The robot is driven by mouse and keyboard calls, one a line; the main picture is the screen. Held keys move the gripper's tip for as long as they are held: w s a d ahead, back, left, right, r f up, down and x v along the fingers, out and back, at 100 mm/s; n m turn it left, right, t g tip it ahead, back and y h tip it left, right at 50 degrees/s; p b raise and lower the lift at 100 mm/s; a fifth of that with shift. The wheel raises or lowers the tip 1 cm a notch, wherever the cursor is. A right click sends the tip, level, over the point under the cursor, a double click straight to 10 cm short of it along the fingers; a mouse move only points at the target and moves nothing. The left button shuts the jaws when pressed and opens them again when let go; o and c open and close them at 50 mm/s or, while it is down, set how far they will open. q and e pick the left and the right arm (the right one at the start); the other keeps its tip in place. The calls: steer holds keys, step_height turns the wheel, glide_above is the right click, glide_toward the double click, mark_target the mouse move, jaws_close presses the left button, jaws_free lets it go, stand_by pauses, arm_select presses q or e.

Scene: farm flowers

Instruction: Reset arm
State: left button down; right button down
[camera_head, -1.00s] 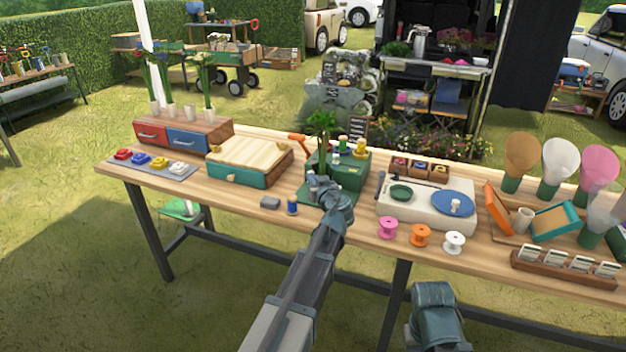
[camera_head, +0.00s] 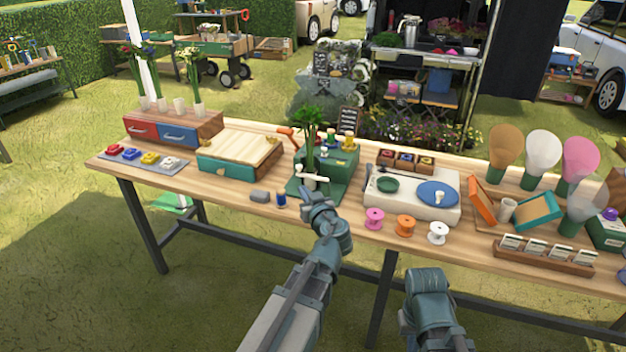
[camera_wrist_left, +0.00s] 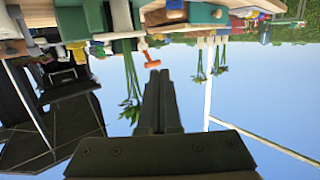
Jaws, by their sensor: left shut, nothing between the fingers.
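My left gripper (camera_head: 310,194) is at the front of the table, just in front of the green stand with the leafy green stems (camera_head: 309,130). In the left wrist view its two fingers (camera_wrist_left: 158,76) lie together, shut, with nothing between them. The wrist picture looks upside down, with the table things along its top edge and sky around the fingers. A part of my right arm (camera_head: 432,300) shows at the bottom, before the table. Its gripper is not visible.
The wooden table (camera_head: 240,218) holds a blue spool (camera_head: 281,200), a grey block (camera_head: 260,196), a drawer box (camera_head: 175,131), a lidded box (camera_head: 240,158) and a white board (camera_head: 410,205). Pink (camera_head: 374,219), orange (camera_head: 405,226) and white spools (camera_head: 438,233) stand near its front edge. Grass before the table is open.

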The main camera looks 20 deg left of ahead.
arm_select(q)
steer(key=s+d+f+m+g+h+p, duration=0.3)
steer(key=s+d+m+g+h+p, duration=0.1)
steer(key=s+d, duration=0.7)
steer(key=s+d+f+m+g+h+p, duration=0.3)
steer(key=s+d+m+g+h+p, duration=0.2)
steer(key=s+d, duration=0.6)
steer(key=d+m+g+p, duration=0.1)
steer(key=m+g+p, duration=0.1)
steer(key=m+g, duration=0.1)
steer(key=shift+s+d+f, duration=0.3)
steer(key=shift+d+f, duration=0.05)
steer(key=shift+d, duration=0.05)
